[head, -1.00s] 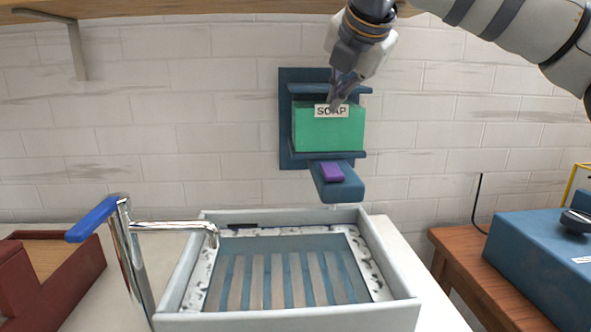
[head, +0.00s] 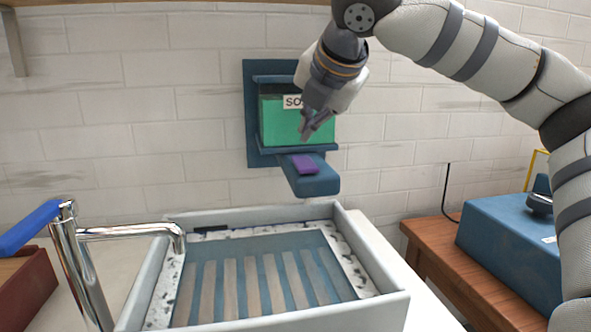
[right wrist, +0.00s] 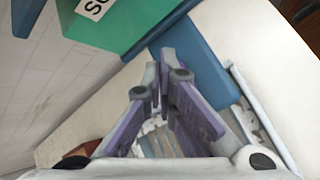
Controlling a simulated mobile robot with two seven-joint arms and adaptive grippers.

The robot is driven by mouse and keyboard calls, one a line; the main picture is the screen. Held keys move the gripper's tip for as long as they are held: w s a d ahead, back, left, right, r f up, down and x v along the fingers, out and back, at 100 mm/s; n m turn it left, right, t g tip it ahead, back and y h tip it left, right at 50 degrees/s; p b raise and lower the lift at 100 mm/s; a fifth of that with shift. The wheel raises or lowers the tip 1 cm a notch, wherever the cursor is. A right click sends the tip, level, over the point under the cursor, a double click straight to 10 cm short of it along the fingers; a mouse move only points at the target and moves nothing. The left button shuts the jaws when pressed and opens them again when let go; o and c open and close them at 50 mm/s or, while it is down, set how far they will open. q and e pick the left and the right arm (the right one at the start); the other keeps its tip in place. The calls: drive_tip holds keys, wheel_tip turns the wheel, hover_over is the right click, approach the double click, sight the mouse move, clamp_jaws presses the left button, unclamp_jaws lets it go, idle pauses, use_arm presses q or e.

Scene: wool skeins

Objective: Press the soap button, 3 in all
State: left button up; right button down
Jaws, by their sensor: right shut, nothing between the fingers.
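The soap dispenser is a green block (head: 282,128) labelled SOAP in a blue wall bracket (head: 256,75). A purple button (head: 305,164) sits on the blue ledge (head: 318,184) that juts out below the green block. My right gripper (head: 304,138) is shut and empty, in front of the lower right of the green block, above the button in the picture. My left gripper is not in view.
A white sink (head: 385,308) with a striped bottom is below the dispenser. A blue box (head: 510,250) rests on a wooden table (head: 425,245) at the right.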

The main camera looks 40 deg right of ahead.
sight(304, 157)
drive_tip(key=shift+s+f, duration=0.1)
drive_tip(key=shift+f, duration=0.9)
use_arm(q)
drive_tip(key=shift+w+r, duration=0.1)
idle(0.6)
use_arm(e)
drive_tip(key=shift+f+p, duration=0.3)
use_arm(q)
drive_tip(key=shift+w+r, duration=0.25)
use_arm(e)
drive_tip(key=shift+f, duration=0.15)
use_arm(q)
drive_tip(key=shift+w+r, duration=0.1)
use_arm(e)
drive_tip(key=shift+f, duration=0.55)
idle(0.4)
drive_tip(key=shift+r+p, duration=0.7)
drive_tip(key=shift+r, duration=0.4)
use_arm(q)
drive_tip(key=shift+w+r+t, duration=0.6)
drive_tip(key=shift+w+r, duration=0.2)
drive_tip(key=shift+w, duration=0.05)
use_arm(e)
drive_tip(key=shift+f, duration=0.1)
